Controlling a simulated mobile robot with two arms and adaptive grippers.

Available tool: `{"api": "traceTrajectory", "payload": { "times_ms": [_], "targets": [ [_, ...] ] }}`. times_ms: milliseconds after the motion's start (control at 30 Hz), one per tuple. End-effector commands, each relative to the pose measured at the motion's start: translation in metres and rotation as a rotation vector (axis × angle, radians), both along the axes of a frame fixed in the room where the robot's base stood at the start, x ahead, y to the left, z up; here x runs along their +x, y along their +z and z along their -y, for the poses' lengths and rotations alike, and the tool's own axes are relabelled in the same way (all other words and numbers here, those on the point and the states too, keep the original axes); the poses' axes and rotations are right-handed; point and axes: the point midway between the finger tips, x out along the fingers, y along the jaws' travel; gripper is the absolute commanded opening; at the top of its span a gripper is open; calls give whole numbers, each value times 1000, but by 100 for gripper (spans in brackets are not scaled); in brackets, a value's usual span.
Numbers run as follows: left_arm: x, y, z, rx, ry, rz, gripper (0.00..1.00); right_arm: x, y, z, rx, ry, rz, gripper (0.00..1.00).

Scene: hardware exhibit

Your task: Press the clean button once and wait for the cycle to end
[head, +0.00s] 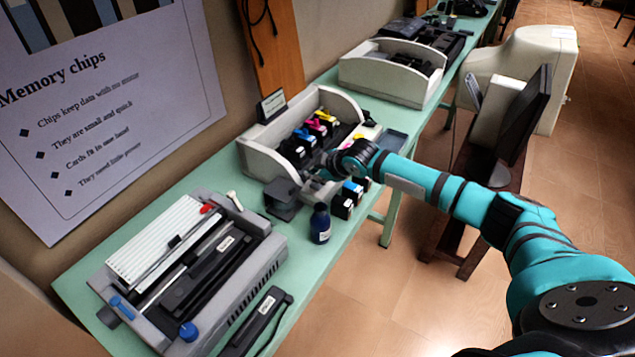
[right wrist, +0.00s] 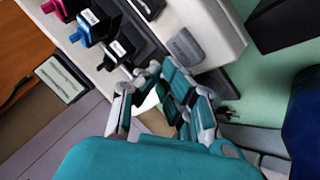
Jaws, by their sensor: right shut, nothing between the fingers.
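A white open-topped printer (head: 262,162) stands on the green table, with coloured ink cartridges (head: 307,138) in a row inside. My right gripper (head: 328,170) is over its near front end, with its fingers shut and empty. In the right wrist view the shut fingertips (right wrist: 161,74) are near a black cartridge (right wrist: 119,50) and a grey rounded, button-like piece (right wrist: 185,47) on the white body. I cannot read any marking on that piece or tell whether the fingers touch anything. I cannot pick out a clean button for certain. My left gripper is not in view.
A blue ink bottle (head: 320,226) and loose cartridges (head: 346,200) stand near the table's front edge, close to my right gripper. A dark grey block (head: 283,200) stands beside the printer. A large grey machine (head: 258,262) fills the near table. A small sign (head: 271,106) stands behind.

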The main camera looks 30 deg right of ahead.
Motion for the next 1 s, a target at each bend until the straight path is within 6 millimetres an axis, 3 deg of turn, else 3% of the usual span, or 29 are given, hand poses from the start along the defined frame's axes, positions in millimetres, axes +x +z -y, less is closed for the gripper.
{"api": "traceTrajectory", "payload": {
  "times_ms": [1000],
  "targets": [
    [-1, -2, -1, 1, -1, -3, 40, 0, -13, 0, 0, 0, 0, 0]
  ]
}}
